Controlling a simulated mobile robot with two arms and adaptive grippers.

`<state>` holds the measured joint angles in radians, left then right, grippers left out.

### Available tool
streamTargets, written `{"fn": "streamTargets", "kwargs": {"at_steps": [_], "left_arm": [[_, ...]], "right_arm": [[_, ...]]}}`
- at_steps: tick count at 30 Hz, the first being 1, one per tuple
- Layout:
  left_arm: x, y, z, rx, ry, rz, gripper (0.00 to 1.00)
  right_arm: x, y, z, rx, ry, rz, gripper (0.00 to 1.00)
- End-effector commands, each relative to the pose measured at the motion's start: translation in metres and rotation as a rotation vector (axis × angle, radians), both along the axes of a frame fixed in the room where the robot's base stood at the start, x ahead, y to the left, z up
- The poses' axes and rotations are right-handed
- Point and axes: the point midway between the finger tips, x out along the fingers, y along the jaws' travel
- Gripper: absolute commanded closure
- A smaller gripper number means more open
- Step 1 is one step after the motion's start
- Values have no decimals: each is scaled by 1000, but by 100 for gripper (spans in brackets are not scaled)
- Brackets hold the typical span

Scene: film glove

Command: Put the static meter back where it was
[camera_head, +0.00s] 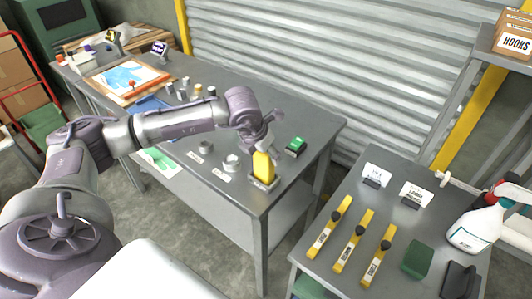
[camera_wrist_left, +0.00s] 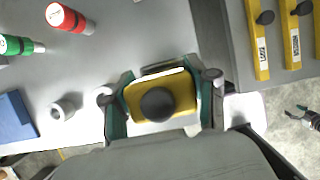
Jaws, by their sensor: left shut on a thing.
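The static meter, a yellow block (camera_head: 263,165), stands upright at the front right corner of the grey bench. Its lower end is at a dark stand (camera_head: 264,184) with a pale label; I cannot tell if it is fully seated. My left gripper (camera_head: 258,148) comes from above and is shut on the meter. In the left wrist view the meter (camera_wrist_left: 135,101) shows yellow with a dark round knob, between the two green-padded fingers (camera_wrist_left: 162,103). My right gripper (camera_wrist_left: 303,115) shows small at the right edge of the left wrist view, its fingers apart and empty.
A second table (camera_head: 318,263) at the right holds several yellow tools (camera_head: 350,245), label cards and a spray bottle (camera_head: 473,228). A gap separates the tables.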

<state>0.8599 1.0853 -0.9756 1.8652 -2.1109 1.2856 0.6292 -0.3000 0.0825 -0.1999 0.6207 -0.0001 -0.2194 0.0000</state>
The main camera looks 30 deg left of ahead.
Motion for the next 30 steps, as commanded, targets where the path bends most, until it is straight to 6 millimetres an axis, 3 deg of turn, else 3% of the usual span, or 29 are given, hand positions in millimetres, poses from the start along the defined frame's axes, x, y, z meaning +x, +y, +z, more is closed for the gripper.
{"fn": "streamTargets", "kwargs": {"at_steps": [8,9,14,24,30], "left_arm": [[0,0,-6,0,-1,-1,100],[0,0,-5,0,-1,-1,39],[0,0,-5,0,-1,0,13],[-1,0,-4,0,1,0,13],[-9,1,19,1,-2,0,13]], "right_arm": [[0,3,-7,3,0,-1,40],[0,3,-6,4,0,-1,40],[0,4,-6,5,0,-2,40],[0,0,-6,0,1,0,40],[0,1,-6,1,1,0,40]]}}
